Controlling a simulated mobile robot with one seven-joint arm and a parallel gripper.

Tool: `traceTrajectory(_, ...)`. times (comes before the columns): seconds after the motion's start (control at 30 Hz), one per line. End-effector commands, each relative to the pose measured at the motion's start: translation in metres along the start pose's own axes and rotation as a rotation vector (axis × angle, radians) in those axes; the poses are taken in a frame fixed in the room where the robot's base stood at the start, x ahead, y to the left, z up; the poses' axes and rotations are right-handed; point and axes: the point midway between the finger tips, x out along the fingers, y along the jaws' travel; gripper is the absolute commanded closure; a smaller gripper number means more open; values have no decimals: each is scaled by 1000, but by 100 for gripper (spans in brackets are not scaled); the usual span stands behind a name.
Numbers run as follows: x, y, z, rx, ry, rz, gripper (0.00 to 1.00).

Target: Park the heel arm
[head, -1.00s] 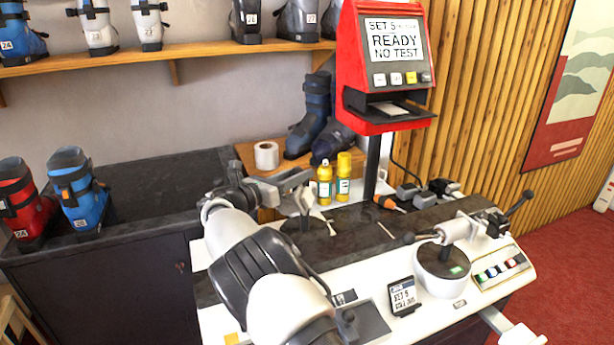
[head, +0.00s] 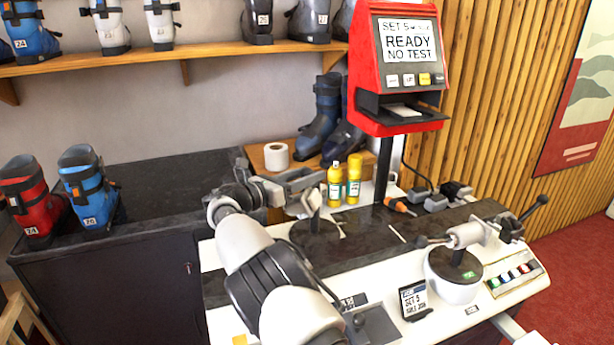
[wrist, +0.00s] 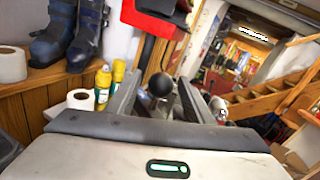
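My gripper (head: 312,180) reaches right over the near-left part of the bench, its fingers apart. In the wrist view a black ball knob (wrist: 160,85) shows between the fingers (wrist: 158,98), with gaps on both sides. I cannot tell which part is the heel arm, or whether the knob belongs to this post. Farther right, a pale metal arm (head: 465,236) with a black knob (head: 421,242) lies across a white drum (head: 454,285).
Two yellow bottles (head: 354,178) and a paper roll (head: 276,156) stand behind my gripper. A red display unit (head: 395,65) on a dark post reads "READY NO TEST". A small stand (head: 413,300) and a button panel (head: 515,277) are in front. The dark counter (head: 165,190) is mostly clear.

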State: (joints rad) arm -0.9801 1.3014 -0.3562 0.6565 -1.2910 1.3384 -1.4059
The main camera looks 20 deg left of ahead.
Motion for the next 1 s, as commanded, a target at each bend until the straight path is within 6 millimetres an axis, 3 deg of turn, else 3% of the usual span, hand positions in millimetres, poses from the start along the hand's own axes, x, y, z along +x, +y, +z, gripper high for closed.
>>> traceTrajectory(0.23, -2, 0, 0, 0, 0, 0, 53)
traceTrajectory(0.37, -17, 0, 0, -1, 0, 1, 53)
traceTrajectory(0.8, -120, 1, 0, 0, -1, 3, 53)
traceTrajectory(1.0, -157, 1, 0, 1, 0, 2, 53)
